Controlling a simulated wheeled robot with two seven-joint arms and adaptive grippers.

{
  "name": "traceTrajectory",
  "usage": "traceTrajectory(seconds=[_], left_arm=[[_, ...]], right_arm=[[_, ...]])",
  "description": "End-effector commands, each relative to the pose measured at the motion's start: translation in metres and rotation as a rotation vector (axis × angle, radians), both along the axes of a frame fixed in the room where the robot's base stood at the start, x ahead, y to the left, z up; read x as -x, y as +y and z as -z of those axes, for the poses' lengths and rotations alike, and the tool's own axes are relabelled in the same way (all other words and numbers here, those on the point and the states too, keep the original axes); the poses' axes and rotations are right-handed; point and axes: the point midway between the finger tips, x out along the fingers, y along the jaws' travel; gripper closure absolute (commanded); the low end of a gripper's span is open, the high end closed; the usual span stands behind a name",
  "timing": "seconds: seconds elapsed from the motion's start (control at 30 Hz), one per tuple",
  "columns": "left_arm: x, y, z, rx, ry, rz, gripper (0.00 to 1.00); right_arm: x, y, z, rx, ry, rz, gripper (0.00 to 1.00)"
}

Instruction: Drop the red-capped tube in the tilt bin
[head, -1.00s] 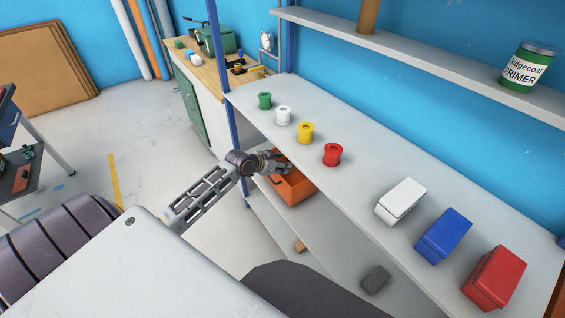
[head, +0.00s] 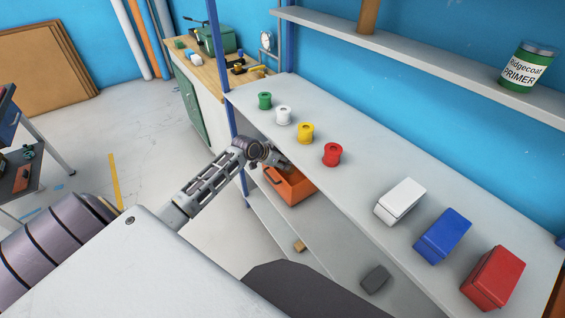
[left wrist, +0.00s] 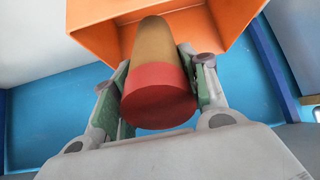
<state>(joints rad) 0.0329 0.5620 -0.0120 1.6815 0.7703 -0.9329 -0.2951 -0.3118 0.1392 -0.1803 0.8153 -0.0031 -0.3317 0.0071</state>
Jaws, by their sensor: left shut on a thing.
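The red-capped tube (left wrist: 160,90) is tan with a red cap and fills the middle of the left wrist view. My left gripper (left wrist: 160,88) is shut on it, one finger on each side near the cap. The tube's tan end points into the opening of the orange tilt bin (left wrist: 97,36). In the head view the orange bin (head: 291,187) sits under the shelf top, and my left gripper (head: 280,162) is at its upper edge. The tube cannot be made out in the head view. My right gripper is not in view.
Green, white, yellow and red spools (head: 333,154) stand on the shelf top (head: 350,185). White, blue and red boxes (head: 494,277) stand to the right. A small wooden block (head: 300,246) and a dark box (head: 375,279) lie on the lower shelf. A blue post (head: 233,125) stands left of the bin.

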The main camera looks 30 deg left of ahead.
Motion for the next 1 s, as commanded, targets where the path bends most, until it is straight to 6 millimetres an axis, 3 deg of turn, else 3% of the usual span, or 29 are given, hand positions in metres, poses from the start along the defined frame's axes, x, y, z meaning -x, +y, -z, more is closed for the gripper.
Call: traceTrajectory(seconds=[0.33, 1.0], left_arm=[[0.000, 0.000, 0.012, -0.001, -0.004, -0.001, 0.87], [0.000, 0.001, 0.021, -0.001, -0.004, -0.001, 0.87]], right_arm=[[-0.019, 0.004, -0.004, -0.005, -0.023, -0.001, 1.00], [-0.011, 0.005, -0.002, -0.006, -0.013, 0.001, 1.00]])
